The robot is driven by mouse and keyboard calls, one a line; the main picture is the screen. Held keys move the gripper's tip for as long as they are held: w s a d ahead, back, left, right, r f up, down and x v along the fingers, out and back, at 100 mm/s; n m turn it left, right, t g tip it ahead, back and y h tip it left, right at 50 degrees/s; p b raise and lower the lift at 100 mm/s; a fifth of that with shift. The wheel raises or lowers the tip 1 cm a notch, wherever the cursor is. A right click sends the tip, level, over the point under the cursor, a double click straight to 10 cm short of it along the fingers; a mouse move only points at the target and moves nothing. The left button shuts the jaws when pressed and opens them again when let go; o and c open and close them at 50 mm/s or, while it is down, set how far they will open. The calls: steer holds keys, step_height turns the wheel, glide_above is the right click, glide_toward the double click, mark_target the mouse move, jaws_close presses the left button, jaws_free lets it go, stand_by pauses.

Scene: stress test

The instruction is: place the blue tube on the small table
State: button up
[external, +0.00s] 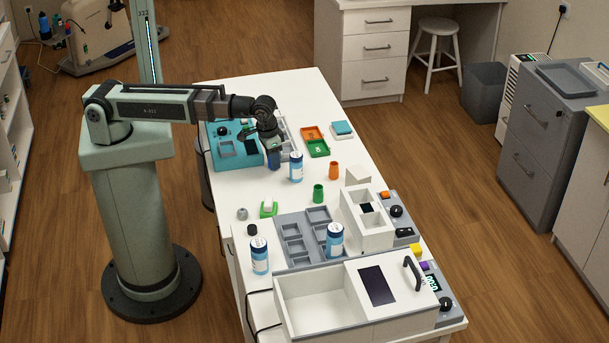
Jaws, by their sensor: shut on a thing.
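My gripper (273,146) is over the far left part of the white worktable (290,92), pointing down beside the teal device. It is shut on the blue tube (274,161), a small dark blue cylinder just below the fingers. The fingers and wrist hide the top of the tube. I cannot tell whether its bottom touches the tabletop. I cannot tell for sure which thing is the small table; a low white block (358,176) and a white stand with a teal top (342,129) are on the worktable.
A blue-and-white bottle (296,168) stands close right of the tube. A teal device (229,151) is to its left. The far end is clear.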

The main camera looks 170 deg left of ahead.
mark_target(270, 166)
steer(key=shift+f, duration=0.15)
steer(key=o, duration=1)
step_height(270, 166, up, 11)
steer(key=d, duration=0.1)
steer(key=shift+d, duration=0.15)
steer(key=shift+o, duration=0.4)
steer(key=shift+w+d+r, duration=0.1)
steer(key=shift+r, duration=0.5)
